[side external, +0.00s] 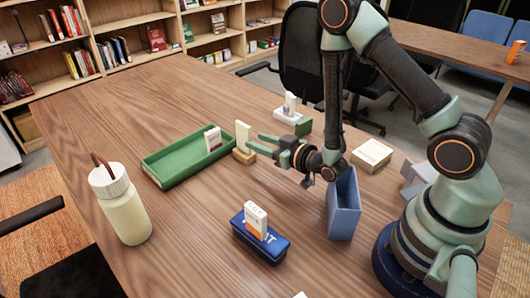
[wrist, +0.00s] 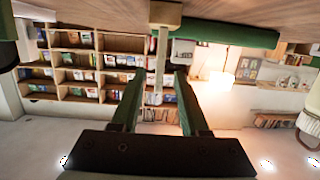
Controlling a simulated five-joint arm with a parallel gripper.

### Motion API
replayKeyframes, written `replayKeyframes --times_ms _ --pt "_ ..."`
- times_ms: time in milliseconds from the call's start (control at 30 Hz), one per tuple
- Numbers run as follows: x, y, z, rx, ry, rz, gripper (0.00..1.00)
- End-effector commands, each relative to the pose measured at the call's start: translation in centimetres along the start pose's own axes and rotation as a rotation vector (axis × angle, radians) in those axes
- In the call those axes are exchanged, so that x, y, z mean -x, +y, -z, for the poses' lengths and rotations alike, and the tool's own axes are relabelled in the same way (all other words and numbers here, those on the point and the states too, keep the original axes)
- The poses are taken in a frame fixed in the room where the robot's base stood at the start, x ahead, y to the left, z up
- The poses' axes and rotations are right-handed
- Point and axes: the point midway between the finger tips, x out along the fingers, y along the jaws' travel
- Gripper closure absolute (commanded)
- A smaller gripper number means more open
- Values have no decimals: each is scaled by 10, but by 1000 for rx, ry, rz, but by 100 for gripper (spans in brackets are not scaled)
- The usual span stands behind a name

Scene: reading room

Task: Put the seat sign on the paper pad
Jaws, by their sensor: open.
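The seat sign, a thin white upright panel (side external: 243,135) on a wooden base, stands on the table just right of the green tray. In the wrist view the sign (wrist: 160,60) appears upside down, in line with the gap between the fingers. My gripper (side external: 255,141) is open, level and low, with its green fingertips close to the sign. In the wrist view the fingers (wrist: 160,78) are spread with gaps to both sides of the panel; contact is not visible. A cream block that looks like the paper pad (side external: 372,153) lies right of my gripper.
A green tray (side external: 165,172) holds a small white card (side external: 213,139). A blue tin (side external: 259,246) with a white-orange box (side external: 256,218) on it stands in front. A blue upright holder (side external: 344,208) stands near my base. A bottle (side external: 122,208) is at left; a white item (side external: 290,107) stands behind.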

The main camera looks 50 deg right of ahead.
Motion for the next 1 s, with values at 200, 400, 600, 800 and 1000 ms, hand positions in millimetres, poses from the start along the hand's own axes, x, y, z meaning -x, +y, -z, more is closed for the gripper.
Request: replayKeyframes --times_ms 200,400,600,800,1000 --pt "20 0 0 0 -1 0 55" --pt "14 0 9 0 -29 -1 55" --pt "-3 2 33 -1 -142 -4 55" --pt "-5 3 57 -2 -259 -6 55" --pt "8 4 87 -3 -387 -9 55"
